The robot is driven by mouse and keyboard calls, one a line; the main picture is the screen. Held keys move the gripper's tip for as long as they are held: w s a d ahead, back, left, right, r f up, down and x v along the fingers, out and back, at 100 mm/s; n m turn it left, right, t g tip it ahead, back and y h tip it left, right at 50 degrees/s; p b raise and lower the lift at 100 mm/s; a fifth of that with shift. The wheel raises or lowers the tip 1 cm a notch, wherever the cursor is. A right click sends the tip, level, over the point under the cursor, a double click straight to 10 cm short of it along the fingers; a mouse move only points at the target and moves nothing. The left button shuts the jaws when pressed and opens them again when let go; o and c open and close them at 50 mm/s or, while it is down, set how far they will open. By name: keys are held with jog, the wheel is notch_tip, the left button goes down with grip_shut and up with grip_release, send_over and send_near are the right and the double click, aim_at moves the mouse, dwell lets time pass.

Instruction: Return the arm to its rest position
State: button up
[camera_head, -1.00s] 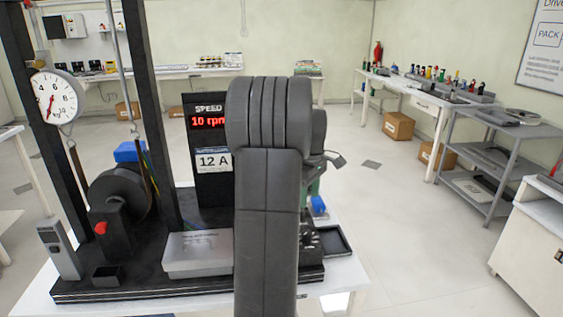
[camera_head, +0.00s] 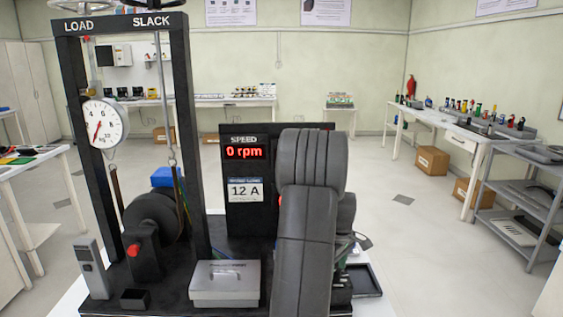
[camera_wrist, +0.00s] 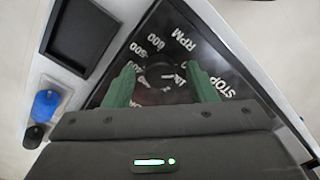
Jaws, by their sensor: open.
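My gripper (camera_wrist: 162,82) has green fingers standing apart, with nothing held between them. In the wrist view, a dark panel with a round speed dial (camera_wrist: 160,77) shows beyond and between the fingers. The panel has RPM numbers and the word STOP printed on it. I cannot tell the exact gap between the fingertips and the dial. In the head view, my arm is raised in front of the right part of the rig and hides the dial and most of the gripper.
The black rig frame (camera_head: 187,130) carries a round gauge (camera_head: 104,122). The speed display (camera_head: 245,152) reads 0 rpm. A grey lidded box (camera_head: 225,284) sits left of my arm. A black tray (camera_wrist: 80,37) and a blue object (camera_wrist: 46,104) lie beside the panel.

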notch_tip(320, 180, up, 14)
notch_tip(320, 180, down, 14)
jog(key=shift+r, duration=0.1)
jog(key=m, duration=0.5)
jog(key=shift+m, duration=0.4)
jog(key=m, duration=1)
jog(key=shift+m, duration=0.3)
jog(key=m, duration=0.5)
dwell(0.3)
dwell(0.4)
